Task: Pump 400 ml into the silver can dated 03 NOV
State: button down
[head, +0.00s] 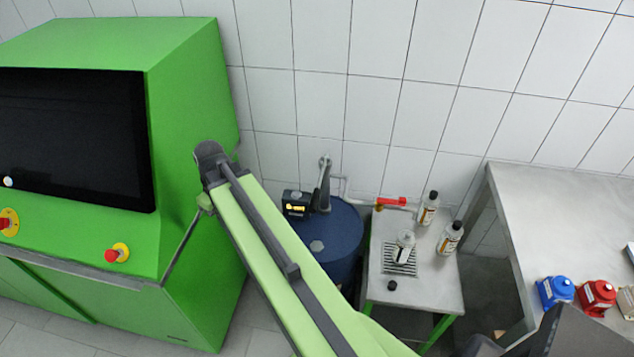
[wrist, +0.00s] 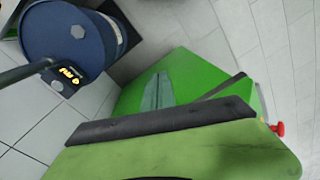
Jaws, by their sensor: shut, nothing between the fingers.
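Three silver cans stand on a small steel table: one on the grate (head: 404,246), one at the back (head: 428,209), one at the right (head: 451,237). Their label dates are too small to read. The blue drum (head: 345,240) carries a dark pump unit (head: 297,205) with a lit yellow display. The drum (wrist: 62,32) and display (wrist: 70,78) also show in the wrist view. The head view shows my arm but not the fingers.
A red-handled valve (head: 391,201) is on the pipe behind the small table (head: 440,285). A black cap (head: 392,286) lies at its front. The green cabinet (head: 190,130) stands left. A steel bench (head: 560,215) at right holds blue (head: 555,291) and red (head: 597,297) containers.

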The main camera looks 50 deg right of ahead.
jog(key=s+d+r+n+p, duration=0.1)
jog(key=s+d+r+p, duration=0.2)
jog(key=d, duration=0.5)
jog(key=s+d+r+n+p, duration=0.1)
jog(key=d+r+p, duration=0.1)
jog(key=d+r, duration=0.45)
notch_tip(320, 180, up, 3)
jog(key=n+t+y+p, duration=0.1)
jog(key=n+p, duration=0.1)
jog(key=p, duration=0.2)
send_over(314, 198)
jog(key=s+d, duration=0.2)
jog(key=d, duration=0.1)
jog(key=shift+s+f, duration=0.1)
jog(key=shift+f, duration=0.05)
jog(key=shift+f, duration=0.1)
jog(key=a+f+b, duration=0.1)
jog(key=f+b, duration=0.3)
jog(key=w+f+b, duration=0.1)
jog(key=f+b, duration=0.4)
jog(key=a+f+b, duration=0.1)
jog(key=f+b, duration=0.3)
jog(key=b, duration=0.1)
jog(key=shift+w+a+f, duration=0.3)
jog(key=shift+f, duration=0.05)
jog(key=shift+r, duration=0.15)
